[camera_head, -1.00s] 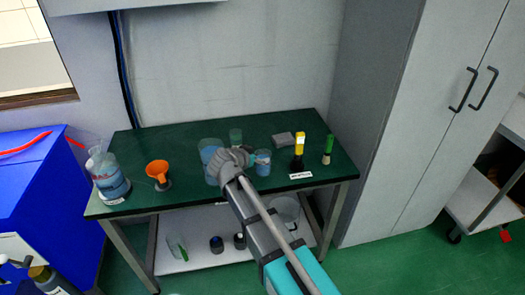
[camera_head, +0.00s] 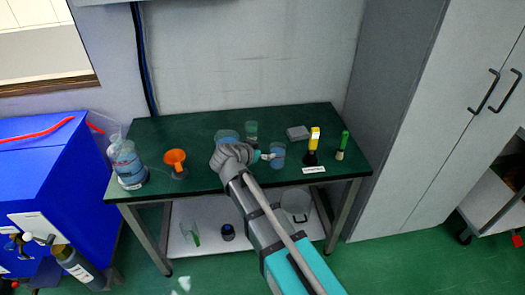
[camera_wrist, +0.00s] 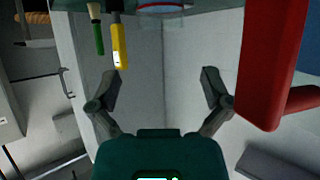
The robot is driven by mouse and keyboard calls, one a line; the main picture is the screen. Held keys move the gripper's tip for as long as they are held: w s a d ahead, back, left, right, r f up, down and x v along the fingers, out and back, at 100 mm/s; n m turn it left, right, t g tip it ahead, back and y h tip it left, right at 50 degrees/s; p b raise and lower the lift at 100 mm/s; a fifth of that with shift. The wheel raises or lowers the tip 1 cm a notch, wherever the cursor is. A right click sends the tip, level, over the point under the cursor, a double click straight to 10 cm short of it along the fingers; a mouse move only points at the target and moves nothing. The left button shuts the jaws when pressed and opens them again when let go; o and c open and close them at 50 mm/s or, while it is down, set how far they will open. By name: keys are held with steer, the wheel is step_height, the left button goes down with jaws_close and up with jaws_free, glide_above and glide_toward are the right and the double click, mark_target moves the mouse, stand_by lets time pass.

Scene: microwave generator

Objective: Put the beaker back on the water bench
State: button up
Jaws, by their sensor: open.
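On the dark green bench (camera_head: 205,133), a small beaker of blue liquid (camera_head: 277,158) stands just right of my gripper (camera_head: 265,156). A wider blue beaker (camera_head: 228,135) stands behind my wrist and is mostly hidden. A small greenish beaker (camera_head: 251,130) stands further back. I cannot tell which one the task means. In the wrist view my gripper (camera_wrist: 161,80) has its two fingers wide apart with nothing between them. A clear rounded glass edge (camera_wrist: 170,9) shows at the top of that view, outside the fingers.
On the bench stand a large bottle (camera_head: 128,165), an orange funnel (camera_head: 175,160), a grey block (camera_head: 297,132), a yellow-topped bottle (camera_head: 314,145) and a green-topped one (camera_head: 342,146). A blue box (camera_head: 60,170) is left, a grey cabinet (camera_head: 420,120) right.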

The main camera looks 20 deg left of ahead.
stand_by(0.4)
steer(key=w+d+f+g+h, duration=0.1)
steer(key=d+f+g, duration=0.2)
steer(key=d, duration=0.9)
steer(key=w+d+f+g, duration=0.2)
steer(key=d+f+g, duration=0.1)
steer(key=d, duration=0.9)
steer(key=s+d+f+n+g+y, duration=0.1)
steer(key=s+d, duration=0.4)
steer(key=d, duration=0.5)
steer(key=s+d+f+n+g+y, duration=0.2)
steer(key=s+d+g+y, duration=0.1)
steer(key=d, duration=0.8)
steer(key=shift+s+f+g, duration=0.35)
steer(key=shift+s+g, duration=0.55)
steer(key=shift+s, duration=0.1)
